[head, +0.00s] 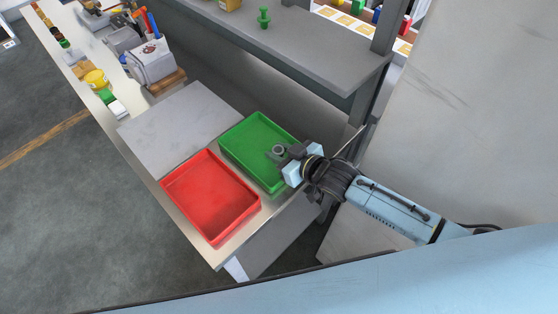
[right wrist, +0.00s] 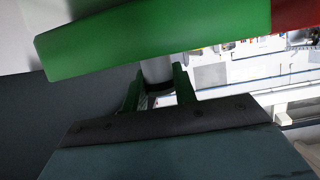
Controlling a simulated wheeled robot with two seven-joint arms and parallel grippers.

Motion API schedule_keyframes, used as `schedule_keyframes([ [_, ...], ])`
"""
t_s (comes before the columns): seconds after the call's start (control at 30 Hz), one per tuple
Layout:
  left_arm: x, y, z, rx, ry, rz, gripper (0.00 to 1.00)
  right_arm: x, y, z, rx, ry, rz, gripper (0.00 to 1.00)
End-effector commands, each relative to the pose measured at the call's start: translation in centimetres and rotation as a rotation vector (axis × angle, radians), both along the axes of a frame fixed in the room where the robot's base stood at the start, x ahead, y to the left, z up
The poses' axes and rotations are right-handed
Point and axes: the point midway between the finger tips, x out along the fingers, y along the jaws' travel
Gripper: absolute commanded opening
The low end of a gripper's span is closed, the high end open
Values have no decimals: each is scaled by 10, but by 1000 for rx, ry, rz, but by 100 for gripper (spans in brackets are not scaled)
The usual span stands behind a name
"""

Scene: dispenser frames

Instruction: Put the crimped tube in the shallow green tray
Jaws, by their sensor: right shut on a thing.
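The shallow green tray (head: 235,150) lies on the counter, beside a red tray. My right gripper (head: 284,154) reaches in from the right over the green tray's right side. It is shut on a grey round thing, which looks like the end of the crimped tube (head: 278,149). In the right wrist view, the grey tube (right wrist: 157,70) stands between the two fingers (right wrist: 158,88), and the green tray (right wrist: 150,35) covers part of it. I cannot tell whether the tube touches the tray floor. My left gripper is out of view.
The red tray (head: 208,195) sits close beside the green one and looks empty. A grey plate (head: 180,128) lies behind them. A grey shelf (head: 290,45) with a green peg-like piece (head: 264,18) rises beyond the green tray. Tools and boxes stand at the far counter end.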

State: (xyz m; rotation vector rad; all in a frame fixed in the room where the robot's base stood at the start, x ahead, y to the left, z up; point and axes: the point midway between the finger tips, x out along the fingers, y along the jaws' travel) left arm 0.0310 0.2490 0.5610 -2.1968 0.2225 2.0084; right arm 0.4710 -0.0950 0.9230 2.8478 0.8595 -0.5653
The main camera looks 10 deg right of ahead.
Motion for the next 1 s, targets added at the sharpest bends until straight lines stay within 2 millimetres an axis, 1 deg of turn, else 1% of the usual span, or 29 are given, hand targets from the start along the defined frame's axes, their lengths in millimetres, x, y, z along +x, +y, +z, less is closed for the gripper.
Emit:
schedule_keyframes([
  [0.03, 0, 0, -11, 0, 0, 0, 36, 0, 0, -11, 0, 0, 0, 1],
  [0.1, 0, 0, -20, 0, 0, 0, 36, 0, 0, -20, 0, 0, 0, 1],
  [0.2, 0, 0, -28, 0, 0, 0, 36, 0, 0, -27, 0, 0, 0, 1],
  [0.5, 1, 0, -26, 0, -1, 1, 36, 0, 0, -25, 0, 0, 0, 1],
  [0.67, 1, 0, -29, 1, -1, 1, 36, 0, 0, -30, 0, 0, 0, 1],
  [0.7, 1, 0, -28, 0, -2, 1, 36, 0, 0, -30, 0, 0, 0, 33],
  [0.83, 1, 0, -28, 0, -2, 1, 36, 0, 0, -29, -1, 1, 0, 49],
  [1.0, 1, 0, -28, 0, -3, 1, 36, 0, 0, -29, -1, 1, 0, 49],
])
